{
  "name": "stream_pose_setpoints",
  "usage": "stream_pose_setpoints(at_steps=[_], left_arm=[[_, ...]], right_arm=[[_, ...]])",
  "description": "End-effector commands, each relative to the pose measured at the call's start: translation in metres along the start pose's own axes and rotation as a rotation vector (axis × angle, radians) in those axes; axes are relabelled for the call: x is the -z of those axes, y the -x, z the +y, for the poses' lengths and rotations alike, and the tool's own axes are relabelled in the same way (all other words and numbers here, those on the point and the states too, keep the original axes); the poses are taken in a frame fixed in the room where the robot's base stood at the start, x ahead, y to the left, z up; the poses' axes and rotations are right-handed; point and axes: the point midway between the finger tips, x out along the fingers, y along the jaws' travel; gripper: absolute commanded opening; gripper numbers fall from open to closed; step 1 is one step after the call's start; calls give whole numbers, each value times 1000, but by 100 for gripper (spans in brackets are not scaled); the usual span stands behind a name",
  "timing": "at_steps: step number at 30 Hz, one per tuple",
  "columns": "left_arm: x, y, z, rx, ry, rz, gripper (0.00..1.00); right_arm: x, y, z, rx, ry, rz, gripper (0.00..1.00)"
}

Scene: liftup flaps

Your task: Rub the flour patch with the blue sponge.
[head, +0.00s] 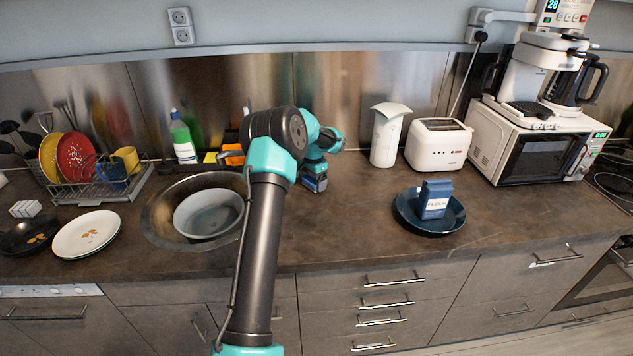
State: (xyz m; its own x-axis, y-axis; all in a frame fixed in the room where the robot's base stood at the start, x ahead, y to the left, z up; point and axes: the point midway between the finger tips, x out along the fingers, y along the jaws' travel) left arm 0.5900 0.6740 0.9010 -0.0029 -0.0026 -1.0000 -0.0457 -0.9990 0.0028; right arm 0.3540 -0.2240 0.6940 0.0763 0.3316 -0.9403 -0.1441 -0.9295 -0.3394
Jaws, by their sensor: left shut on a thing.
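My left gripper (315,171) points down over the counter right of the sink, partly hidden by my own arm. It is shut on a small blue block that looks like the blue sponge (315,184), which is at or just above the counter; I cannot tell if it touches. I cannot make out a flour patch; the arm hides part of the counter. A blue flour packet (435,199) stands on a dark blue plate (407,217) to the right. My right gripper is not in view.
A sink with a grey basin (208,214) lies left of my arm. A white canister (387,136), toaster (438,145) and microwave (535,148) line the back right. The counter between arm and plate is clear.

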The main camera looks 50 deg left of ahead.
Motion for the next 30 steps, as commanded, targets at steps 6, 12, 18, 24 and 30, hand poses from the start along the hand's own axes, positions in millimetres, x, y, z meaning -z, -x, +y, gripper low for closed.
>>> stream_pose_setpoints(at_steps=[6, 12, 18, 24, 30], left_arm=[[-1, 31, 0, 1, 1, 2, 58], [-2, 49, -2, 2, 3, 3, 58], [-4, 67, -3, 2, 5, 3, 58], [-5, 77, -4, 1, 7, 2, 58], [-5, 78, -4, 1, 7, 2, 58]], right_arm=[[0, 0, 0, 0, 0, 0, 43], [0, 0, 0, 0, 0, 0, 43], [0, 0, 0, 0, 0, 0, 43], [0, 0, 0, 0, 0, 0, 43], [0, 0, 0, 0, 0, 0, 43]])
